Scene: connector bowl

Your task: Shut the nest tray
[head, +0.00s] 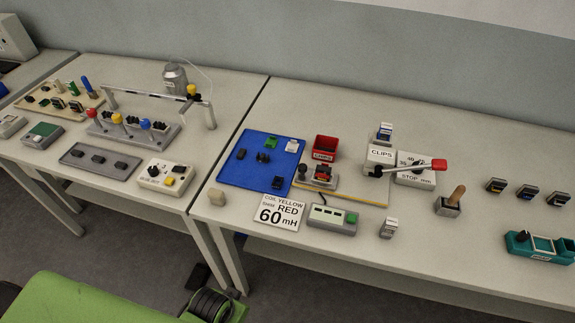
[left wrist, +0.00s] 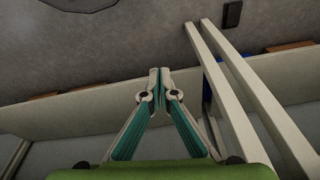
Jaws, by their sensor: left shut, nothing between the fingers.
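A small grey fixture (head: 317,181) with a red and dark piece (head: 323,173) in it stands on a pale, yellow-edged board (head: 345,192) on the right-hand table in the head view. It may be the nest with its tray; at this size I cannot tell whether a tray is open or shut. My left gripper (left wrist: 158,72) shows in the left wrist view, its teal-sided fingers together at the tips and empty. It points at the table legs and floor, away from the fixture. My right gripper is not in view.
Beside the fixture are a red bin (head: 325,147), a CLIPS box (head: 381,154), a stop box (head: 414,176) with a red-handled lever (head: 438,165), and a blue mat (head: 229,167). A sign (head: 279,212) and grey-green device (head: 332,219) stand in front. Bare table (head: 450,240) lies right.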

